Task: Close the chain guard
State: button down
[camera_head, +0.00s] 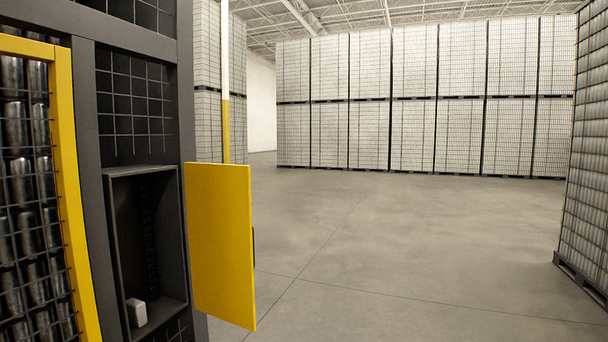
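The chain guard is a flat yellow panel (220,245) that stands swung open at the right edge of a dark machine frame. A small dark handle or latch (254,246) shows at its right edge. Left of the panel is the open dark box-like recess (150,245) in the frame. A small pale block (136,312) sits on the floor of the recess. My gripper is not in view.
A yellow-framed mesh section (72,170) with metal cans behind it stands at the left. The concrete floor (390,240) right of the panel is clear. Wrapped pallet stacks (410,100) line the back, and another stack (588,150) stands at the right edge. A white and yellow post (225,110) rises behind the panel.

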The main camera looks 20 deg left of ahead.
aim_at(220, 230)
jog(key=u, duration=0.4)
jog(key=i, duration=1.8)
jog(key=u, duration=0.7)
